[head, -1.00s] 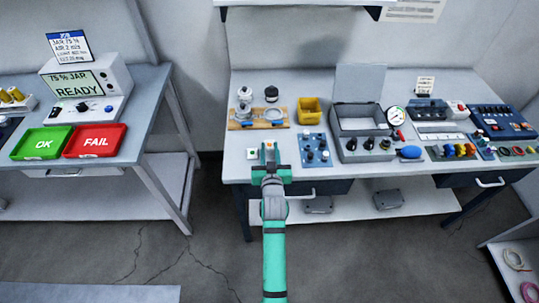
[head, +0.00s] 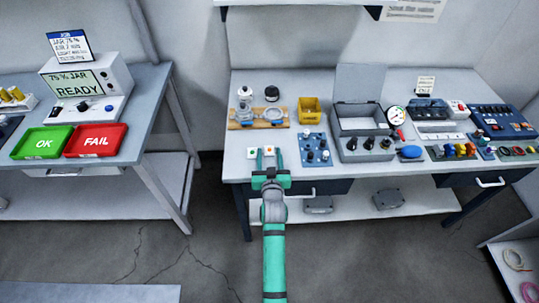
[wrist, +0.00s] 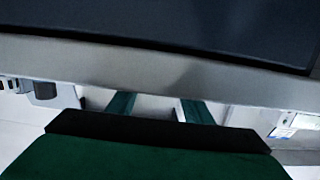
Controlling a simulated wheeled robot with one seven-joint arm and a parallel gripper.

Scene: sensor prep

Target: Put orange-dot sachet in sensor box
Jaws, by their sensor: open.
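The orange-dot sachet (head: 268,150) is a small white square near the front edge of the right table. My gripper (head: 269,158) is open and empty, with its fingertips close to the sachet. I cannot tell whether they touch it. In the wrist view my gripper's two green fingers (wrist: 158,107) stand apart, and no sachet is recognisable.
A blue board with knobs (head: 316,150) stands between my gripper and the box. A yellow bin (head: 310,111) and a wooden jar stand (head: 258,122) are behind. A gauge (head: 396,116) and blue bulb (head: 410,152) are right of the box. The table edge (wrist: 155,65) crosses the wrist view.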

